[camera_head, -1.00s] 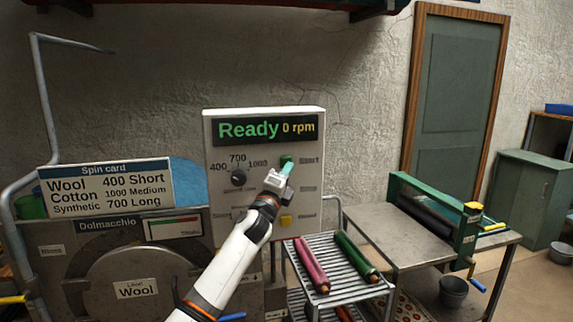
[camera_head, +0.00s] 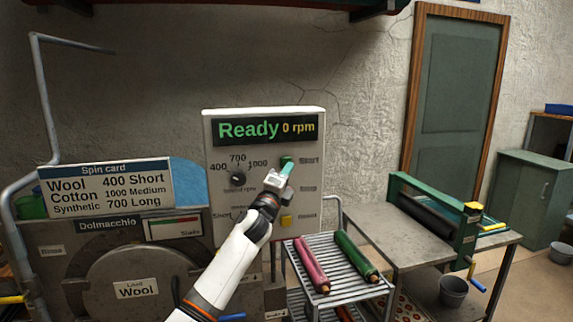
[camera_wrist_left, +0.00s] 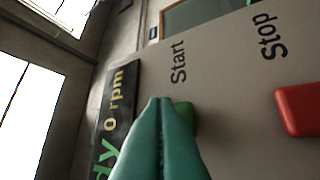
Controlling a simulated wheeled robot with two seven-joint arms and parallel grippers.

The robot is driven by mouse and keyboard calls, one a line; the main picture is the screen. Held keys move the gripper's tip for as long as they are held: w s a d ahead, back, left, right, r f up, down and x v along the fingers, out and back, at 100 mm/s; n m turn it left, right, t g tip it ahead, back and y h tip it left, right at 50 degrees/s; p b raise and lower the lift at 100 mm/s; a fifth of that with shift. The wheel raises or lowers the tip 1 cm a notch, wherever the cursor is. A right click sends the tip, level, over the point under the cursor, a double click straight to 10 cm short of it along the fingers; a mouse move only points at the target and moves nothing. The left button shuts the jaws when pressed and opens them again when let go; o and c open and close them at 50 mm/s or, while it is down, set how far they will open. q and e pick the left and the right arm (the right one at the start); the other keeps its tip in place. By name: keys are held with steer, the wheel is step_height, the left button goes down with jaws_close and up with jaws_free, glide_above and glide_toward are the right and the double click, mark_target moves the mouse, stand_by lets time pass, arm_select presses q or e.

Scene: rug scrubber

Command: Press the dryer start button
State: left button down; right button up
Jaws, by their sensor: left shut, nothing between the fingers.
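The dryer's control panel (camera_head: 222,139) is a pale box whose display (camera_head: 245,131) reads "Ready 0 rpm". The green start button (camera_head: 286,159) is on its upper right; it also shows in the left wrist view (camera_wrist_left: 186,113) under the label "Start", partly hidden by my fingers. My left gripper (camera_head: 288,165) is shut and empty, with its green fingertips at the start button; they also show in the wrist view (camera_wrist_left: 160,102). I cannot tell whether they touch it. The red stop button (camera_wrist_left: 299,108) is to the right in the wrist view. My right gripper is not in view.
A speed knob (camera_head: 238,179) is left of my gripper, and a yellow button (camera_head: 286,221) is below. A rack (camera_head: 325,259) with rolled rugs stands in front of the panel's right side. A wringer table (camera_head: 400,235) is further right.

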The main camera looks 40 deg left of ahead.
arm_select(q)
steer(key=shift+w+a, duration=0.15)
steer(key=shift+w+a, duration=0.15)
steer(key=shift+a, duration=0.05)
steer(key=shift+w+a+b, duration=0.25)
steer(key=shift+a+b, duration=0.05)
stand_by(1.0)
stand_by(0.4)
steer(key=shift+s+d, duration=0.55)
steer(key=shift+d, duration=0.05)
steer(key=shift+d, duration=0.1)
steer(key=s+d, duration=0.1)
steer(key=s+d+p, duration=0.1)
steer(key=s+d, duration=0.1)
steer(key=shift+s+d, duration=0.1)
steer(key=shift+d, duration=0.2)
